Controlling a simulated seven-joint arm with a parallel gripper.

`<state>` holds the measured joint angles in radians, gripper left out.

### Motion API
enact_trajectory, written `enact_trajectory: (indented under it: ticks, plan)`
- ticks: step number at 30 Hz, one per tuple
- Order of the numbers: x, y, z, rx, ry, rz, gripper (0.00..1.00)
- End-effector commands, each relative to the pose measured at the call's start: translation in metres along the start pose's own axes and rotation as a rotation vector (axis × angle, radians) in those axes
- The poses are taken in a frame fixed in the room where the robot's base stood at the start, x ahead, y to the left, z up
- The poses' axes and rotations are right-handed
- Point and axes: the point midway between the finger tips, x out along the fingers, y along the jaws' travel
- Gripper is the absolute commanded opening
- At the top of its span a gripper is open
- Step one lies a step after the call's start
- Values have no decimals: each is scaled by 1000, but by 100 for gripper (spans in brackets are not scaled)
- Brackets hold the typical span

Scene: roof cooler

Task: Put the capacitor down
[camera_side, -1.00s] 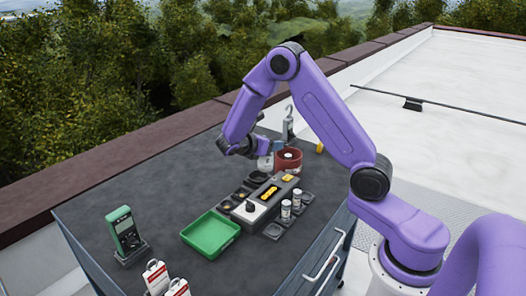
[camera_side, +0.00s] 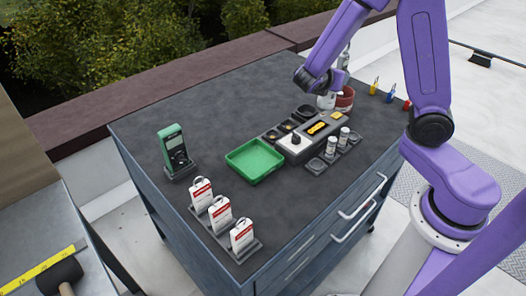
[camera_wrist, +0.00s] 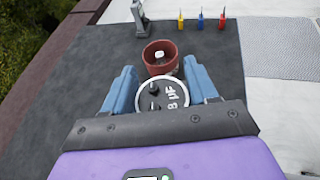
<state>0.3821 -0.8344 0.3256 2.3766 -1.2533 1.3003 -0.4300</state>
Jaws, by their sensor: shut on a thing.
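My gripper (camera_side: 325,92) is at the far part of the dark worktop in the side view, beside a red cup (camera_side: 346,101). It is shut on the capacitor (camera_side: 326,102), a pale can mostly hidden by the fingers there. In the wrist view the round dark top of the capacitor (camera_wrist: 162,95) shows between the two blue fingers, with white lettering and terminals. The red cup (camera_wrist: 160,58) stands just beyond it, with a small pale thing inside. I cannot tell whether the capacitor touches the worktop.
A grey tester (camera_side: 318,128) with round wells and two small white cans (camera_side: 332,146) stands nearer. A green tray (camera_side: 255,161), a meter (camera_side: 174,148) and tagged cards (camera_side: 220,213) are further left. A hook stand (camera_wrist: 138,16) and coloured tools (camera_wrist: 200,20) stand beyond the cup.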

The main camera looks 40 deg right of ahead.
Motion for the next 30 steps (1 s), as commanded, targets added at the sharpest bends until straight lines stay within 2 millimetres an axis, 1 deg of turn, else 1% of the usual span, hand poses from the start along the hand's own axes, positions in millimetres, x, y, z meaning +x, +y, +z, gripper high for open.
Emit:
enact_trajectory:
  ticks: [3,9,16,23,30]
  plan:
    - [-10,11,-4,-44,-2,126,20]
    - [-33,26,-12,-120,-4,333,20]
    - [-66,36,-26,-212,1,569,20]
    - [-106,34,-44,-312,8,802,20]
    - [-149,21,-64,-418,17,1029,20]
